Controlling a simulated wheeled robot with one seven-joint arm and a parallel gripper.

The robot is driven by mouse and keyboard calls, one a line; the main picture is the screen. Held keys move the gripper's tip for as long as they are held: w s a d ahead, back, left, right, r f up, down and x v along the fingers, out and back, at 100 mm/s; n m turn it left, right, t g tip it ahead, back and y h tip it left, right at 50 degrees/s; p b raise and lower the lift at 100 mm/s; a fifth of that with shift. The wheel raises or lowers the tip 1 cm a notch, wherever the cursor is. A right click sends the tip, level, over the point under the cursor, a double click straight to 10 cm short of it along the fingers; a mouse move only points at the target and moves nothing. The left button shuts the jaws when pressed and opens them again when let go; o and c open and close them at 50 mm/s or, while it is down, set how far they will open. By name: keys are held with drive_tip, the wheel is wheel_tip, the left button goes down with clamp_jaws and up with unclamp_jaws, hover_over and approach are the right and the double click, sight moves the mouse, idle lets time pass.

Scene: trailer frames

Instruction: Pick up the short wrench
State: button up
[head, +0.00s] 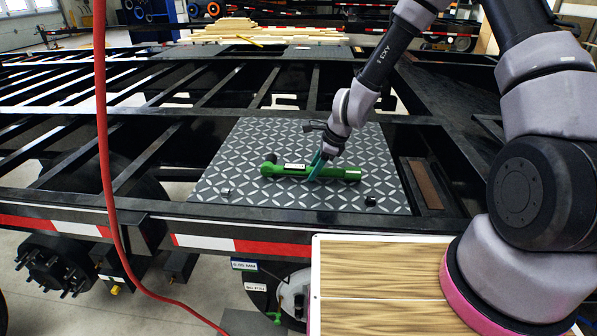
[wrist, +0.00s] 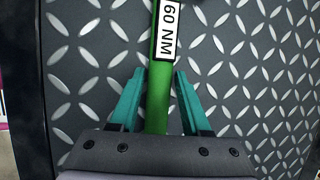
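A green wrench (head: 275,170) with a white label lies across the patterned metal plate, its rounded head to the left. It is the only wrench I see on the plate. In the wrist view its green handle (wrist: 159,98) runs up between my fingers, and the label reads "60 NM". My gripper (head: 317,168) is down at the handle, right of the label. In the wrist view its teal fingers (wrist: 158,82) stand on either side of the handle, with narrow gaps beside it. The gripper is open. Whether the fingertips touch the plate is hidden.
The diamond-patterned plate (head: 240,150) rests on the black trailer frame (head: 60,203). Small dark pieces sit near its front corners (head: 370,201). A red hose (head: 103,130) hangs at the left. Open gaps lie between the frame's beams.

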clamp_jaws()
idle(1.2)
